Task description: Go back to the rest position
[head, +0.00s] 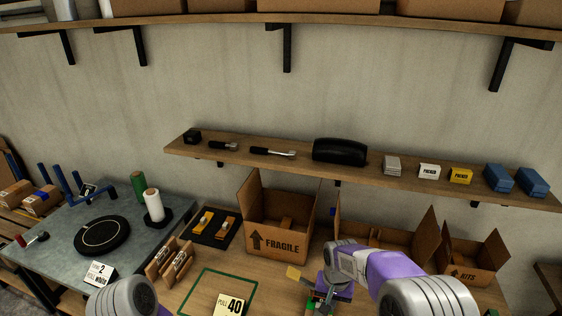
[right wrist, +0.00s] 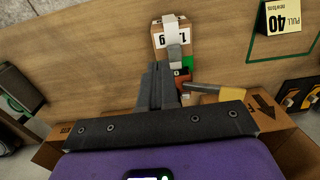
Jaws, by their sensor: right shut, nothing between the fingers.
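My right arm (head: 385,272) comes into the head view from the lower right, and its gripper (head: 322,296) points down over the wooden bench, in front of the open cartons. In the right wrist view my right gripper (right wrist: 165,85) is shut, with no object between its fingers. In the head view only a rounded link of my left arm (head: 135,297) shows at the bottom left; the left gripper is out of frame.
The FRAGILE carton (head: 281,247) and the KITS carton (head: 468,262) stand open on the bench. A wall shelf (head: 300,165) holds a black case and small boxes. A "PULL 40" sign (head: 231,305) stands by a green outlined square. A grey table (head: 60,230) is at left.

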